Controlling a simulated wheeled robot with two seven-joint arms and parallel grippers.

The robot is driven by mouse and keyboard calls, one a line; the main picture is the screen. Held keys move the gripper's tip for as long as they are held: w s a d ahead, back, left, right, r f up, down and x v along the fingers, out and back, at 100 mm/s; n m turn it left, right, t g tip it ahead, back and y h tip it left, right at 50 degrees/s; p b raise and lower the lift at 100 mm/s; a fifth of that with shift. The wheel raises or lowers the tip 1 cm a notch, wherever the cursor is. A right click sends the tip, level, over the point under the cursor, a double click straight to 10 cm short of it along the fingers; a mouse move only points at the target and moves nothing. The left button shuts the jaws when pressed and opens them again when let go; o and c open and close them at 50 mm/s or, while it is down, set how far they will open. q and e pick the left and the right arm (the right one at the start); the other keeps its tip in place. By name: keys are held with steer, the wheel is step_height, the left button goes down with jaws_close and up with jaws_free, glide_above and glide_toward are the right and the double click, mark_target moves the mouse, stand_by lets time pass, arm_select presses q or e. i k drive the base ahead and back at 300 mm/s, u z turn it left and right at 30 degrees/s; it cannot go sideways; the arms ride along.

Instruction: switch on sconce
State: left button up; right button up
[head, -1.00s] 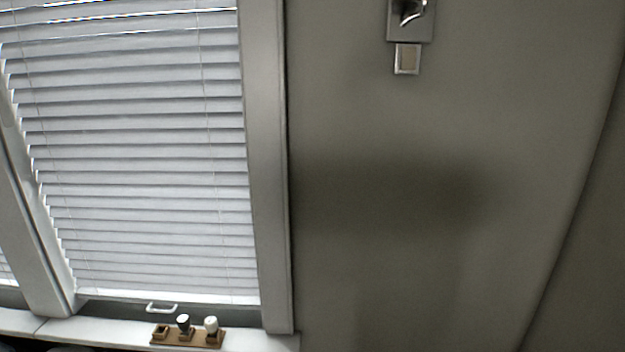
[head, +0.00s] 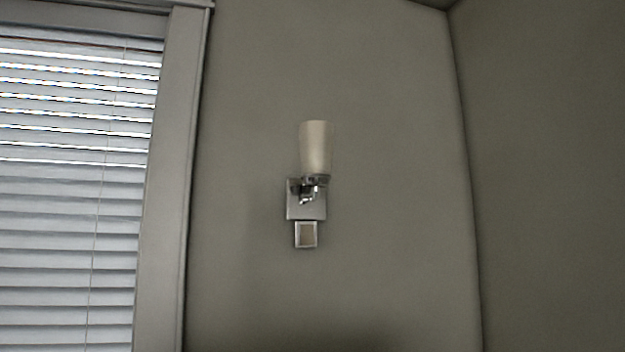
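The sconce has a pale cylindrical shade (head: 316,147) on a shiny metal arm and a square metal backplate (head: 306,208). It is mounted on the grey-green wall near the middle of the head view. The shade looks dull, with no visible glow. A small square switch (head: 306,235) with a light metal frame and a beige face sits on the wall just below the backplate. Neither of my grippers shows in the head view.
A window with white slatted blinds (head: 70,200) and a pale frame (head: 168,180) is at the left. The wall around the sconce (head: 400,160) is bare. A wall corner runs down at the right.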

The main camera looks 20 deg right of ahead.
mark_target(307, 234)
steer(key=u, duration=1.35)
steer(key=i, duration=0.9)
steer(key=z, duration=1.6)
